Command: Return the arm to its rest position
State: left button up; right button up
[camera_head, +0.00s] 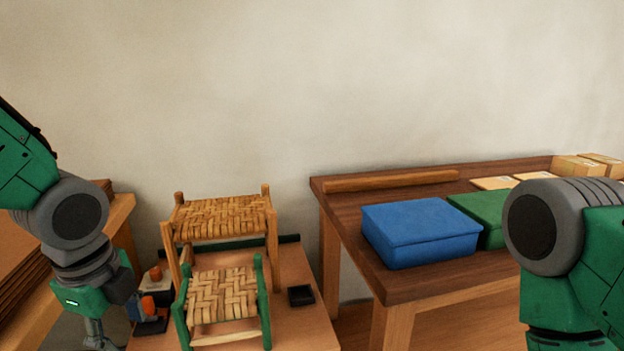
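My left arm comes in from the left edge, and my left gripper (100,343) hangs down at the bottom left, partly cut off by the lower edge. Its fingertips are not clear, so I cannot tell whether it is open or shut. It is to the left of the small green-framed woven stool (222,296). My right arm stands at the right edge, bent downward. Its gripper is below the picture.
A taller wooden stool with a woven seat (222,217) stands behind the green one on a low table (302,327). A small black tray (301,295) lies beside them. A blue box (420,232) and a green box (480,215) sit on the right-hand workbench (345,212).

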pick_arm(q)
jog(key=s+d+f+n+g+h, duration=0.1)
jog(key=s+f+n, duration=0.35)
jog(key=f, duration=0.55)
jog(key=s+f+n, duration=0.4)
jog(key=f+n, duration=0.2)
jog(key=f, duration=0.5)
jog(key=s+a+f+n, duration=0.3)
jog(key=s+f+n, duration=0.6)
jog(key=s, duration=0.3)
jog(key=shift+f+y, duration=0.3)
jog(key=shift+f, duration=0.05)
pick_arm(e)
jog(key=shift+a+r, duration=0.15)
jog(key=shift+a, duration=0.1)
pick_arm(q)
jog(key=shift+s, duration=0.1)
pick_arm(e)
jog(key=shift+d, duration=0.1)
